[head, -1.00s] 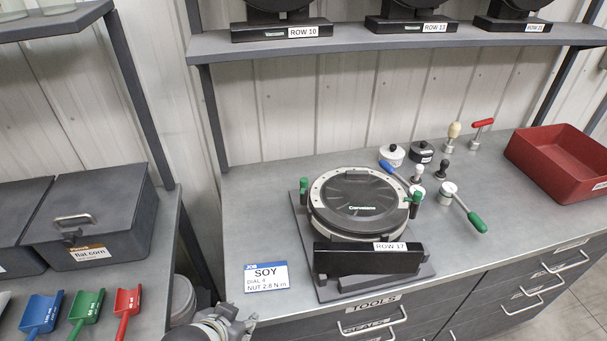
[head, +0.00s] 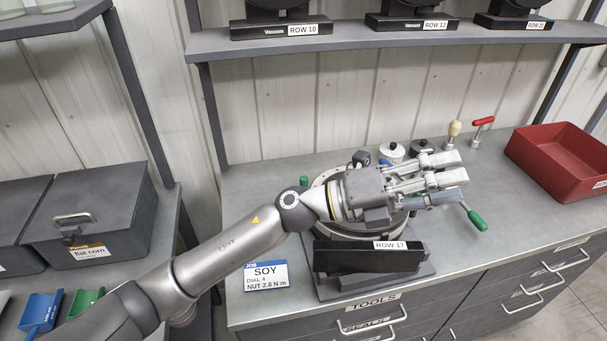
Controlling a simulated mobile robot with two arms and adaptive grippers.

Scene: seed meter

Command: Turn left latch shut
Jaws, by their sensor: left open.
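The seed meter (head: 365,257) stands on the bench with its ROW 17 label facing front. My left arm lies across it from the lower left and hides most of its round black cover. My right gripper is not in view.
A green-handled tool (head: 477,220) lies right of the meter, close under my fingers. White and black knobs (head: 392,152) and a red-handled tool (head: 482,122) stand behind. A red bin (head: 562,160) sits at right. A SOY card (head: 266,275) lies front left.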

